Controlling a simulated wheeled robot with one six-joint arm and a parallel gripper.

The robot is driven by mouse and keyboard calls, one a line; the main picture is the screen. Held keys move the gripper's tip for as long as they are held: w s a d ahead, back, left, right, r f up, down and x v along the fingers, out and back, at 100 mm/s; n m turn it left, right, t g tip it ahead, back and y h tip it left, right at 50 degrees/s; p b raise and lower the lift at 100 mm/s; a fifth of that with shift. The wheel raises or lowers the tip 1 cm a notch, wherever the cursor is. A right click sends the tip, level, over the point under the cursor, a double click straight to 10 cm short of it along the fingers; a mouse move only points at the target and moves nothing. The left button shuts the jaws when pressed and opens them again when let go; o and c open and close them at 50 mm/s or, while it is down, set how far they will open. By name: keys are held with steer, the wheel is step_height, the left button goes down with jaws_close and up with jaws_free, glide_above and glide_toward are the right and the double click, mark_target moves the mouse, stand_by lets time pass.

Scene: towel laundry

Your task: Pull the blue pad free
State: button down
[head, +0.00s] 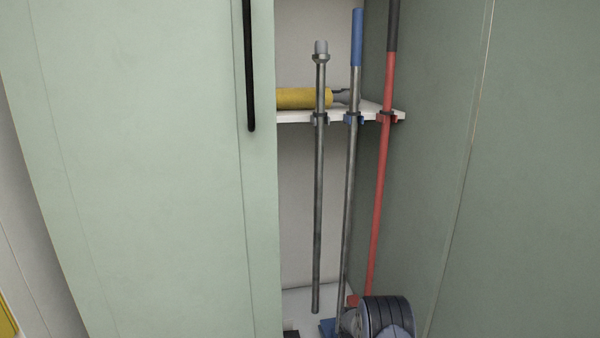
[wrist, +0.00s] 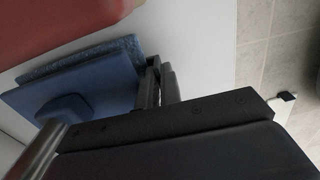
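In the wrist view, a blue fuzzy pad (wrist: 85,57) shows as a strip along the far edge of a smooth blue mop plate (wrist: 100,82). The plate covers most of the pad. In the head view, a bit of the blue mop head (head: 327,327) shows at the foot of the pole with the blue grip (head: 357,38). My gripper (wrist: 162,82) has its dark fingers at the right edge of the plate and pad. The fingers look close together, but I cannot tell whether the pad is between them. My wrist hides this spot in the head view.
A red object (wrist: 60,20) lies beside the pad. A bare metal pole (head: 318,190) and a red pole (head: 380,190) hang in clips along a white shelf (head: 290,115). A yellow cylinder (head: 300,98) lies on the shelf. Green cabinet panels (head: 150,170) flank the opening.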

steer(key=shift+f, duration=0.45)
stand_by(0.3)
steer(key=shift+s+d+r+p, duration=0.1)
steer(key=shift+s+d+p, duration=0.1)
steer(key=shift+s+p, duration=0.55)
steer(key=shift+s+d+f+p, duration=0.15)
steer(key=shift+s+p, duration=0.25)
steer(key=shift+s, duration=0.6)
steer(key=shift+s+d+r+p, duration=0.2)
steer(key=shift+s+p, duration=0.4)
steer(key=shift+s, duration=0.6)
